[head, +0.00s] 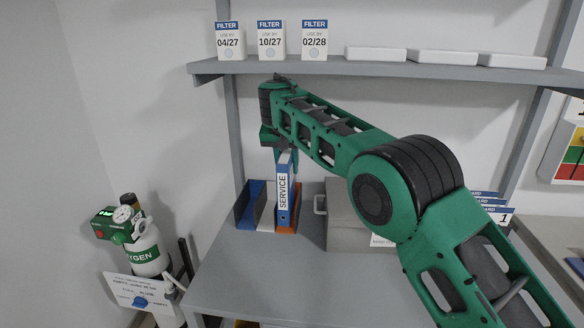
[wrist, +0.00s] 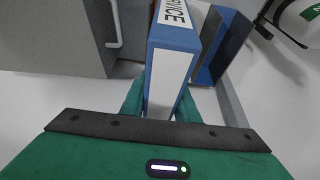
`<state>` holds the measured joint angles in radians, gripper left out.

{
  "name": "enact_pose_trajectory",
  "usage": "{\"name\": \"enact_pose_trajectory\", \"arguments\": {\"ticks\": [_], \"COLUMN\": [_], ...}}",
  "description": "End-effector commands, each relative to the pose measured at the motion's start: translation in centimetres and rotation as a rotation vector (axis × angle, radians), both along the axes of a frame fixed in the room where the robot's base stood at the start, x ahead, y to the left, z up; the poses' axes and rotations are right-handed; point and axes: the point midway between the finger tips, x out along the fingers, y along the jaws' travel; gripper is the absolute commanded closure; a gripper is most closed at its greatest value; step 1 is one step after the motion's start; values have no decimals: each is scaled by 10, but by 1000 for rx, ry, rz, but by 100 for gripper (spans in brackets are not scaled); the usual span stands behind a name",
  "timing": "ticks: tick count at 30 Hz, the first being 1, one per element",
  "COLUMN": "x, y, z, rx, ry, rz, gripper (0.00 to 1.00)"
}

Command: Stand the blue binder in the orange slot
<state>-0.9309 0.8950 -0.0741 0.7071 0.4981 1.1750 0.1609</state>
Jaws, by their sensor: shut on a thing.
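The blue binder (head: 284,196), with a white SERVICE label on its spine, stands upright in my gripper (head: 284,155). In the wrist view the binder (wrist: 174,62) sits between the two green fingers, and my gripper (wrist: 165,98) is shut on it. The orange slot (head: 286,230) is the right one of a row with a blue and a white slot. The binder is lined up with it, with orange showing beside and below its lower end. I cannot tell whether its base rests on the slot floor.
The blue slot (head: 249,207) and white slot (head: 267,214) look empty. A grey case (head: 340,235) stands close on the right. Filter boxes (head: 271,40) stand on the shelf (head: 390,69) above. The grey counter (head: 280,270) is clear in front.

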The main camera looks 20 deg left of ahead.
Motion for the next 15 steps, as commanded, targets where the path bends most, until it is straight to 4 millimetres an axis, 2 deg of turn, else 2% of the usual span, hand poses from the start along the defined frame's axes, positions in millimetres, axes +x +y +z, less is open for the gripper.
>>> {"name": "enact_pose_trajectory", "arguments": {"ticks": [15], "x": [30], "y": [8], "z": [2], "rx": [5], "ry": [-3], "rz": [-3], "gripper": [100]}}
